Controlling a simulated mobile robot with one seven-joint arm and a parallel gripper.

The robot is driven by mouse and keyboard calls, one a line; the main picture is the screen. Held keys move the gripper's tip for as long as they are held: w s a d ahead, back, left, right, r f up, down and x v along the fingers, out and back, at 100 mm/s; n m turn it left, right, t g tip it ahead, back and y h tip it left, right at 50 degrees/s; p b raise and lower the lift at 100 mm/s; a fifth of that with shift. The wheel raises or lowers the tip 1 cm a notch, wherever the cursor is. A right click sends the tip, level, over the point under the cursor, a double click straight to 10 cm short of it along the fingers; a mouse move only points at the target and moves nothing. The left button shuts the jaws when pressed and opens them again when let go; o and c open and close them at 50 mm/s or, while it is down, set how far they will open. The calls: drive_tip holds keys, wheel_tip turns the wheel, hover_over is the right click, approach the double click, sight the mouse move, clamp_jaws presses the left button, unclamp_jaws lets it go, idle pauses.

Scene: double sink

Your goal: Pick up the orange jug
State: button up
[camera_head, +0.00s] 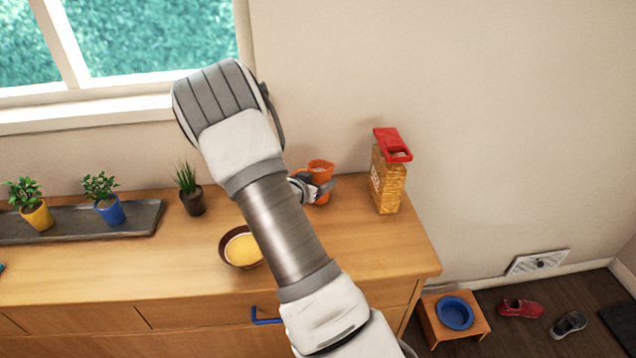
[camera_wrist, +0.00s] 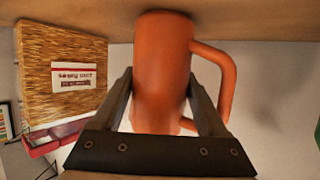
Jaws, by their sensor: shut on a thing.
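The orange jug (camera_head: 321,171) is at the back of the wooden counter, against the wall side, partly hidden by my gripper and arm. My gripper (camera_head: 314,190) is at the jug. In the wrist view the orange jug (camera_wrist: 163,70) appears upside down between the two fingers of my gripper (camera_wrist: 165,95), with its handle on the right. The fingers are shut on the jug's body, one on each side. The jug's base seems to be at the counter surface; I cannot tell whether it is touching.
A straw-coloured box with a red top (camera_head: 390,180) stands right of the jug; it also shows in the wrist view (camera_wrist: 60,65). A brown bowl (camera_head: 240,247) and a small dark potted plant (camera_head: 189,190) are to the left. The counter's (camera_head: 385,245) front right is clear.

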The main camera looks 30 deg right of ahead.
clamp_jaws()
drive_tip(key=shift+r, duration=0.1)
wheel_tip(320, 180, up, 10)
drive_tip(key=shift+f+p, duration=0.1)
drive_tip(key=shift+p, duration=0.7)
